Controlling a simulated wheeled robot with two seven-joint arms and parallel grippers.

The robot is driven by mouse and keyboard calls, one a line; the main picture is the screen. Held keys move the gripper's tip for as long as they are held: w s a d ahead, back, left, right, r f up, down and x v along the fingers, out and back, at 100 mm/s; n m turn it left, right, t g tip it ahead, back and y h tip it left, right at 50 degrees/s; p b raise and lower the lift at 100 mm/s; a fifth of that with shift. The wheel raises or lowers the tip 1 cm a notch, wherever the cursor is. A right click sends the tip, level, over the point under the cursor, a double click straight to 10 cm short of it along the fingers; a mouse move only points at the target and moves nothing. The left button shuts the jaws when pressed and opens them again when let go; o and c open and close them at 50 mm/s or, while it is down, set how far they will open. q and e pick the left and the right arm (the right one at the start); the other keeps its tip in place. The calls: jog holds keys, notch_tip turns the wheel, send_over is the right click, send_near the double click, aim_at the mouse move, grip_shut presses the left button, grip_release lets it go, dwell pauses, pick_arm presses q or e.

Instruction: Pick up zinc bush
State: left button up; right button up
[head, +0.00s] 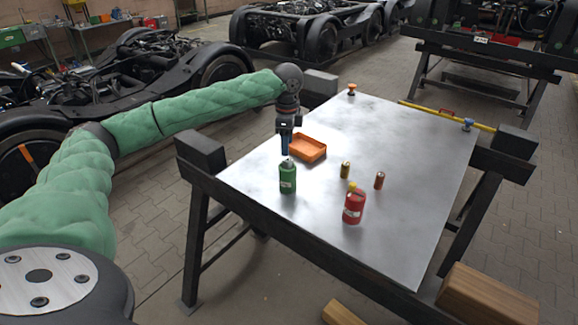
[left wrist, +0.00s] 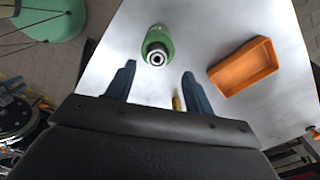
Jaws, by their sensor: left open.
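No plain grey bush shows, and I cannot tell for sure which cylinder is the zinc bush. My left gripper (head: 285,152) is over the table, behind the green bottle and left of the orange tray, apart from both cylinders. In the left wrist view its blue fingers (left wrist: 158,85) are spread with nothing held. A thin yellow piece (left wrist: 177,101) shows between them, partly hidden by the gripper body. My right gripper is not in view.
A green bottle (head: 288,178) stands near the table's left edge. A red bottle (head: 353,205) with a yellow cap stands close to the cylinders. An orange tray (head: 309,148) lies behind them. The table's right side (head: 430,180) is clear.

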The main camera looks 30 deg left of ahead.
aim_at(288, 159)
pick_arm(q)
jog(key=shift+s+f, duration=0.15)
jog(key=shift+f, duration=0.4)
jog(key=f, duration=0.1)
jog(key=f+p, duration=0.1)
jog(key=f, duration=0.1)
jog(key=shift+d+f, duration=0.2)
jog(key=shift+f, duration=0.05)
jog(key=shift+f+p, duration=0.3)
jog(key=shift+f, duration=0.2)
jog(key=shift+c, duration=0.8)
jog(key=c, duration=0.9)
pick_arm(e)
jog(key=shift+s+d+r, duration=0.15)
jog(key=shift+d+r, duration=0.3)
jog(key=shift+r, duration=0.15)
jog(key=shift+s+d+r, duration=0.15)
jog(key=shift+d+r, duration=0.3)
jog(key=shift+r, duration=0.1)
pick_arm(q)
jog(key=shift+c, duration=0.2)
